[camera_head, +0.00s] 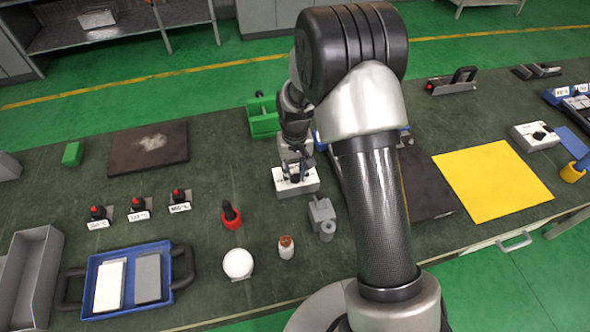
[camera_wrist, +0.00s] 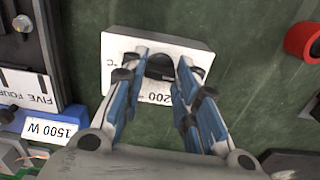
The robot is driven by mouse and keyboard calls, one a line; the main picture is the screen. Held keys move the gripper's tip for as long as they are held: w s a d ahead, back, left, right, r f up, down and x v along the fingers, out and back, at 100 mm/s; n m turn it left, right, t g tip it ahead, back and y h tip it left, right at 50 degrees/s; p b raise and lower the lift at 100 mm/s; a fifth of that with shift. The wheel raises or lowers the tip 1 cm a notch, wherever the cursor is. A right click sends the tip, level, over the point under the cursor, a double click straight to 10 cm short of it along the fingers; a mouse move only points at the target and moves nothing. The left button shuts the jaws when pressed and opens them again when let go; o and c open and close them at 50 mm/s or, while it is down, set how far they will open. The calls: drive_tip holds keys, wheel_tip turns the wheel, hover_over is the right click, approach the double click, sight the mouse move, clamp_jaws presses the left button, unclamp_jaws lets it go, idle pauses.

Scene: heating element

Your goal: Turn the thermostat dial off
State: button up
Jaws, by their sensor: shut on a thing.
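The thermostat is a white box (camera_head: 310,187) on the green bench top, below my arm in the head view. In the wrist view its white face (camera_wrist: 120,45) bears a "°C" mark and a "200", seen upside down. Its black dial (camera_wrist: 160,66) lies between my fingertips. My gripper (camera_wrist: 160,70) points down at the box and is shut on the dial, one blue-and-grey finger on each side. In the head view my gripper (camera_head: 294,172) covers much of the box's top. The fingers hide parts of the dial and scale, so its setting is unclear.
A red-based tool (camera_head: 231,215) is to the left. Another white box with a black knob (camera_head: 535,137) sits far right beside a yellow sheet (camera_head: 492,181). Bare bench lies left of the thermostat.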

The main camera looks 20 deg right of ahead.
sight(295, 174)
drive_tip(key=shift+n, duration=0.3)
idle(0.4)
drive_tip(key=o, duration=1.1)
drive_tip(key=shift+c, duration=0.2)
wheel_tip(295, 174, up, 12)
